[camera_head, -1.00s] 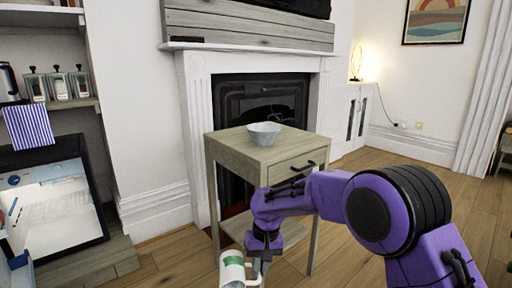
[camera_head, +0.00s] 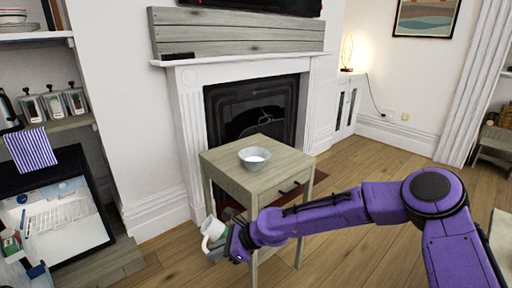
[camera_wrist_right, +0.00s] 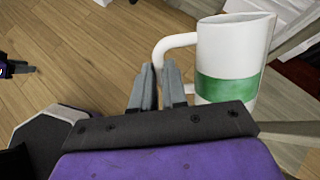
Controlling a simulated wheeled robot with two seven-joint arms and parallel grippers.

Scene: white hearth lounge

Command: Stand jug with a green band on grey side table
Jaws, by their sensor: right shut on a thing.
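The jug (camera_head: 214,231) is white with a green band. My right gripper (camera_head: 236,243) is shut on its handle and holds it in the air, in front of the table's left side in the head view. In the right wrist view the jug (camera_wrist_right: 232,45) is beside the fingers (camera_wrist_right: 160,85), its handle running down between them. It looks roughly upright, slightly tilted in the head view. The grey side table (camera_head: 222,162) has a wood-grain top and a drawer with a dark handle.
A pale bowl (camera_head: 254,158) stands near the middle of the tabletop, with bare top around it. Behind the table is a white fireplace (camera_head: 190,110). A shelf unit with jars (camera_head: 53,104) and a striped cloth (camera_head: 30,150) is at the left. Wooden floor lies open at the right.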

